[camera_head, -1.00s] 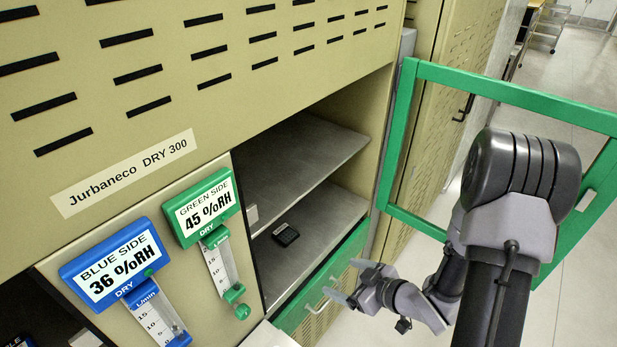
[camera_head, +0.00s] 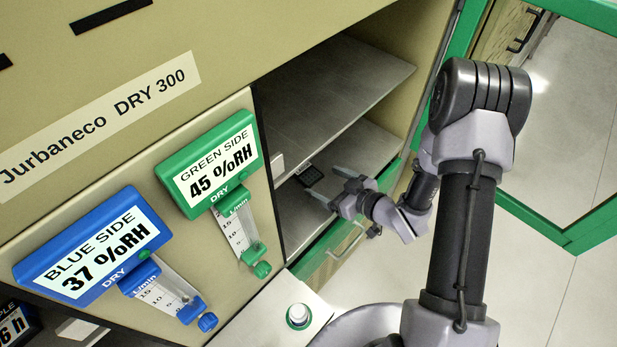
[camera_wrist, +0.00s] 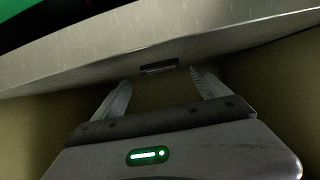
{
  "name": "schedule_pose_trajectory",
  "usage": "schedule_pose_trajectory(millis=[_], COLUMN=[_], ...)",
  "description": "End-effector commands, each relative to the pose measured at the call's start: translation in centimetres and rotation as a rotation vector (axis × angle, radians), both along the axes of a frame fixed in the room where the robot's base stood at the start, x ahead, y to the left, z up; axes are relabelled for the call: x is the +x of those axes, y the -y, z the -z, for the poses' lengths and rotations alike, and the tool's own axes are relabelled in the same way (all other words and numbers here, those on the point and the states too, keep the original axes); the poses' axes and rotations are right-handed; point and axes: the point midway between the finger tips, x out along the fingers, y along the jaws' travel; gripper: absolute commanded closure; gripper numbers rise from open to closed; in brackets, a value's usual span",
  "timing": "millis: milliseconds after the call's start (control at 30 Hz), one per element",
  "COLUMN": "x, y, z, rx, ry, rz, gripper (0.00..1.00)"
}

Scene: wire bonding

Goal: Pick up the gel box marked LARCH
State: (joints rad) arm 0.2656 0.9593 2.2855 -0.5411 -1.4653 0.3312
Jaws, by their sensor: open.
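A small dark box (camera_head: 310,174) lies on the lower shelf (camera_head: 362,150) of the green-side compartment; no marking on it can be read. In the wrist view the dark box (camera_wrist: 159,67) shows small on the pale shelf, ahead of and between the fingertips. My gripper (camera_head: 331,187) is at the open front of the compartment, apart from the box and just to its right in the head view. Its two fingers are spread and hold nothing; they also show in the wrist view (camera_wrist: 160,88).
An upper shelf (camera_head: 335,85) lies above the box. The green-framed door (camera_head: 575,235) stands open on the right. Blue (camera_head: 95,245) and green (camera_head: 212,165) humidity displays are on the left panel.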

Motion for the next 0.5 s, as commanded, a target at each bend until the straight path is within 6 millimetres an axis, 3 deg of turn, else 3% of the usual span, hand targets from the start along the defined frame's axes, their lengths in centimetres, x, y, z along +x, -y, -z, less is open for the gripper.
schedule_pose_trajectory(millis=[300, 500], x=[3.4, 3.8], y=[-3.6, -3.9], z=[1.5, 1.4], rx=[0.000, 0.000], ry=[0.000, 0.000], rz=[-0.002, 0.001], gripper=[0.15, 0.15])
